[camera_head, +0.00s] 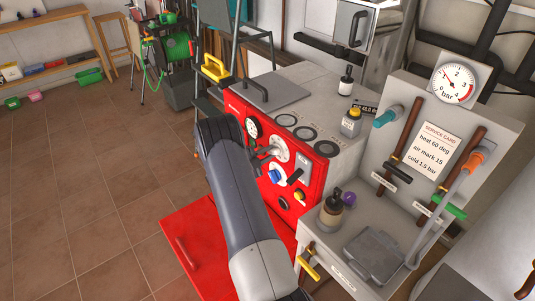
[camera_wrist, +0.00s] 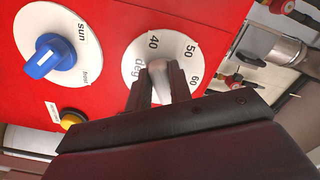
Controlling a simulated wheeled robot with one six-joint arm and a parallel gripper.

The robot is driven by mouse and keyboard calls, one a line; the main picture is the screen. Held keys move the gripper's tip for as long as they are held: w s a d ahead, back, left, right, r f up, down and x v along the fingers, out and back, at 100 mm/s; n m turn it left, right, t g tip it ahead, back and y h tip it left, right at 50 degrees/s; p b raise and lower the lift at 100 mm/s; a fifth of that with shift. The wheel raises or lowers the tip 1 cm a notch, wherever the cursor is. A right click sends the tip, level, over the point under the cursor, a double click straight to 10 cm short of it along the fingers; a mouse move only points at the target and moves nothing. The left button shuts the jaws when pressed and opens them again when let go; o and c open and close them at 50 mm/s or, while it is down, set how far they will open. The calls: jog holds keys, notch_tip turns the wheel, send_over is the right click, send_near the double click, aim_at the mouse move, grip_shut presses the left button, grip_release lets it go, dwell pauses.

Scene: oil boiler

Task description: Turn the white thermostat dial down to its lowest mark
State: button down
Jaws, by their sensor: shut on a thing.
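The white thermostat dial (camera_wrist: 178,42) is on the red boiler front, with 40, 50, 60 and "deg" printed on its face. In the head view the dial (camera_head: 280,143) is partly hidden behind my gripper (camera_head: 271,152). In the wrist view my gripper (camera_wrist: 160,82) is shut on the dial's pale central knob (camera_wrist: 158,72), one dark finger on each side. The knob's far end lies toward the middle of the face. Its pointer and the lower part of the scale are hidden by the fingers, so its exact setting cannot be read.
A blue knob (camera_wrist: 42,62) on a white sun/frost dial sits beside it, with a yellow button (camera_wrist: 72,120) below. A round gauge (camera_head: 253,128) is on the same panel. A service card (camera_head: 437,150) reads "heat 60 deg".

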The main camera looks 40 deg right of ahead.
jog(key=c, duration=1.3)
grip_release()
jog(key=a, duration=0.3)
jog(key=a+b, duration=0.1)
jog(key=a, duration=0.3)
jog(key=w+a, duration=0.1)
jog(key=a, duration=0.3)
jog(key=shift+w, duration=0.1)
jog(key=shift+d, duration=0.15)
jog(key=d, duration=0.3)
jog(key=s+d, duration=0.1)
jog(key=d, duration=0.3)
jog(key=d+p, duration=0.1)
jog(key=d, duration=0.3)
jog(key=shift+s, duration=0.15)
jog(key=shift+a, duration=0.15)
